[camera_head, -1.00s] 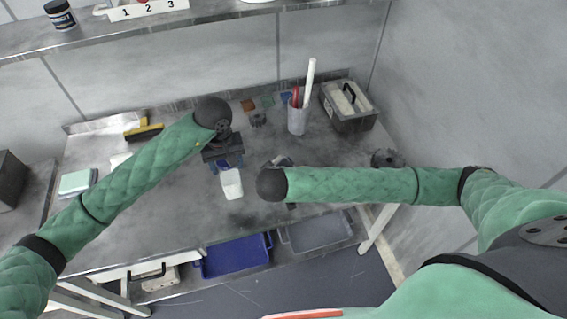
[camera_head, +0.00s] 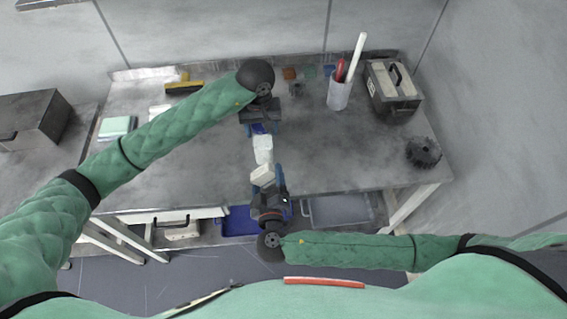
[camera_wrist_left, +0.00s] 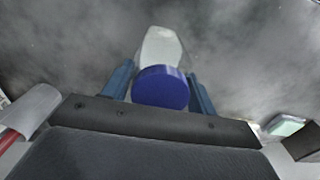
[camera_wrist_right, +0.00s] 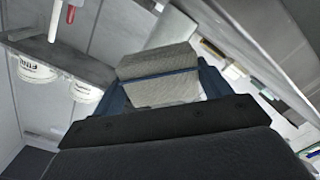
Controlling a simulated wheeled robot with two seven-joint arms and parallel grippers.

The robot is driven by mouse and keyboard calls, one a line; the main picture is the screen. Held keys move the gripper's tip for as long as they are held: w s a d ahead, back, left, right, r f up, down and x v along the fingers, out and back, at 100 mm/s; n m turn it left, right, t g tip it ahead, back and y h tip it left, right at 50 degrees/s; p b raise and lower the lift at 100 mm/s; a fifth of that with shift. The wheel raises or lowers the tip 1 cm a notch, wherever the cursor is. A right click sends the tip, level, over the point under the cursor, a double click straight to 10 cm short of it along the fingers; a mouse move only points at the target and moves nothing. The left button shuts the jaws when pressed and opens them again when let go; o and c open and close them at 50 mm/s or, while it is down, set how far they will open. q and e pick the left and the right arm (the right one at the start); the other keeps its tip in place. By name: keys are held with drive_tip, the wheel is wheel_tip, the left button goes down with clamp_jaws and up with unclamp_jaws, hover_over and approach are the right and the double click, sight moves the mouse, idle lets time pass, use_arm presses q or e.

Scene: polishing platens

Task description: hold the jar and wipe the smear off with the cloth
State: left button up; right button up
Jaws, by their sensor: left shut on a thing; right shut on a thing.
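The jar (camera_head: 263,148) has a white body and a blue lid. My left gripper (camera_head: 261,129) is shut on it at the lid end, above the table. In the left wrist view the blue lid (camera_wrist_left: 160,88) sits between the blue fingers, with the white body beyond. My right gripper (camera_head: 268,190) is shut on the cloth (camera_head: 263,176), a pale folded pad, at the table's front edge. In the right wrist view the cloth (camera_wrist_right: 158,75) is ribbed and grey-white. The cloth is close below the jar; I cannot tell if they touch. I cannot make out the smear.
A cup with red and white sticks (camera_head: 339,96), a grey handled box (camera_head: 394,92) and a black toothed wheel (camera_head: 423,152) stand at the right. A yellow brush (camera_head: 184,85) and a green-topped block (camera_head: 117,127) lie at the left. The table's middle is clear.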

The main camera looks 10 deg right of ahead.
sight(258, 169)
drive_tip(key=shift+s+a+f+t, duration=0.1)
drive_tip(key=shift+s+a+t, duration=0.2)
drive_tip(key=shift+s+a, duration=0.7)
drive_tip(key=shift+w+a, duration=0.15)
drive_tip(key=shift+w, duration=2.9)
drive_tip(key=shift+w, duration=1)
drive_tip(key=shift+d, duration=2.05)
drive_tip(key=shift+a, duration=0.1)
drive_tip(key=shift+w+a, duration=0.1)
drive_tip(key=shift+a, duration=1.85)
